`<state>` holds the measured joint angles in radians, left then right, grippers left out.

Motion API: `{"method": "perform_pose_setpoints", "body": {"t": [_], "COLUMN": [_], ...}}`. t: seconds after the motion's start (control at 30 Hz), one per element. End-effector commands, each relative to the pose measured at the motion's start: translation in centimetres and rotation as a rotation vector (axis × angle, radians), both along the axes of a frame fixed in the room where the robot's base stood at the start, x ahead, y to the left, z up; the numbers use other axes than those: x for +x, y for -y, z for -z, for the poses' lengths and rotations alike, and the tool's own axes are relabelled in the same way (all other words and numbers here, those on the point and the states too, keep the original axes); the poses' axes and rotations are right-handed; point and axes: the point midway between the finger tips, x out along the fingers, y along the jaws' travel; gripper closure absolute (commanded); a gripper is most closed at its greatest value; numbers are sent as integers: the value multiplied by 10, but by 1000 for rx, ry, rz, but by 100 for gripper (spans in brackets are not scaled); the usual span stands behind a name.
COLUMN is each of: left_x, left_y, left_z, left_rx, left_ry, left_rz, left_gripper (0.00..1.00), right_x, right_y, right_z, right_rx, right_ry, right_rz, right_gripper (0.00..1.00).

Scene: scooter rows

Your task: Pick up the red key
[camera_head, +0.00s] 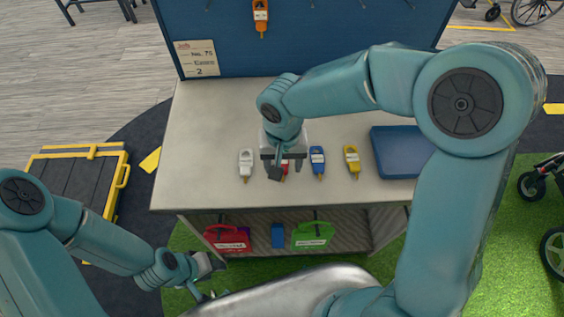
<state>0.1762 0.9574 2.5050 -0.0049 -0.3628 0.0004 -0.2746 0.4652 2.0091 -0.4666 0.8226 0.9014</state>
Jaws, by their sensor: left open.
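The red key (284,168) lies on the light grey tabletop (205,120), between a white key (246,164) and a blue key (317,161). My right gripper (279,170) is right over the red key and hides much of it. I cannot tell whether its fingers touch the key or are closed on it. My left gripper (209,283) is open and empty, low in front of the table, near the lower shelf.
A yellow key (352,160) and a blue tray (402,152) are on the right of the table. A blue board (330,40) stands behind, with an orange key (261,16) hanging. Red (229,238) and green (312,235) cases sit on the shelf below. The tabletop's left part is clear.

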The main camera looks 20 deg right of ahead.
Motion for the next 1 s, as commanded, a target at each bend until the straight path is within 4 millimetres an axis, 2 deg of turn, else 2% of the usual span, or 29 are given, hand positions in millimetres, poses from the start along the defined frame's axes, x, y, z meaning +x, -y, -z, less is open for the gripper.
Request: {"method": "perform_pose_setpoints", "body": {"t": [0.1, 0.2, 0.47, 0.6, 0.63, 0.67, 1.0], "left_x": [0, 0, 0, 0, 0, 0, 0], "left_y": [0, 0, 0, 0, 0, 0, 0], "left_z": [-5, -6, -5, -5, -5, -5, -5], "left_rx": [0, 0, 0, 0, 0, 0, 0], "left_ry": [0, 0, 0, 0, 0, 0, 0], "left_rz": [0, 0, 0, 0, 0, 0, 0], "left_gripper": [57, 57, 57, 57, 57, 57, 57], "right_x": [0, 1, 2, 2, 2, 2, 2], "right_y": [-1, -1, -1, -1, -1, -1, -1], "right_z": [19, 29, 32, 32, 32, 32, 31], "right_rx": [-3, -1, 0, 0, 0, 0, 0], "right_ry": [-5, -3, 1, 1, 1, 1, 1], "right_rz": [-1, 1, 0, 0, 0, 0, 0], "right_gripper": [40, 40, 40, 86, 96, 100, 100]}}
